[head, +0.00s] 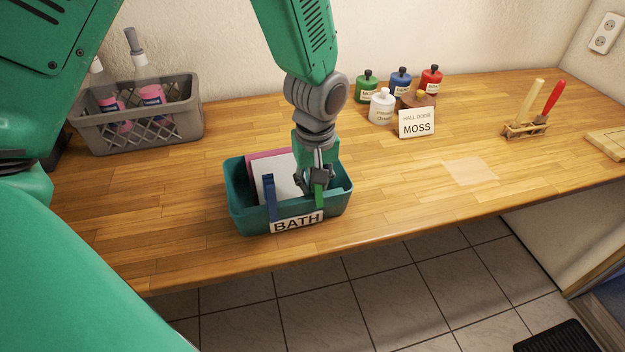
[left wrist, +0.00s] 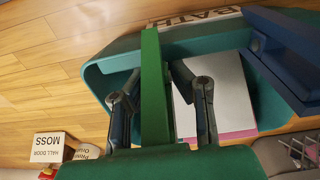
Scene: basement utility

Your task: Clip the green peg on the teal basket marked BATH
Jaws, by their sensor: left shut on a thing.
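The teal basket (head: 240,205) stands on the wooden worktop with its white BATH label (head: 297,222) on the front wall. My left gripper (head: 316,182) is over the basket's right part, shut on the green peg (head: 320,195). In the left wrist view the green peg (left wrist: 154,90) lies between the two fingers (left wrist: 162,95), its far end reaching the basket's front rim (left wrist: 200,38) near the label. I cannot tell whether it grips the rim. A blue peg (head: 269,195) sits on the front rim left of the label's middle. My right gripper is not in view.
White and pink sheets (head: 278,172) stand inside the basket. A grey crate (head: 140,125) with pink-labelled bottles is at the back left. Paint bottles (head: 382,105) and a MOSS card (head: 417,123) stand behind right. The worktop right of the basket is mostly clear.

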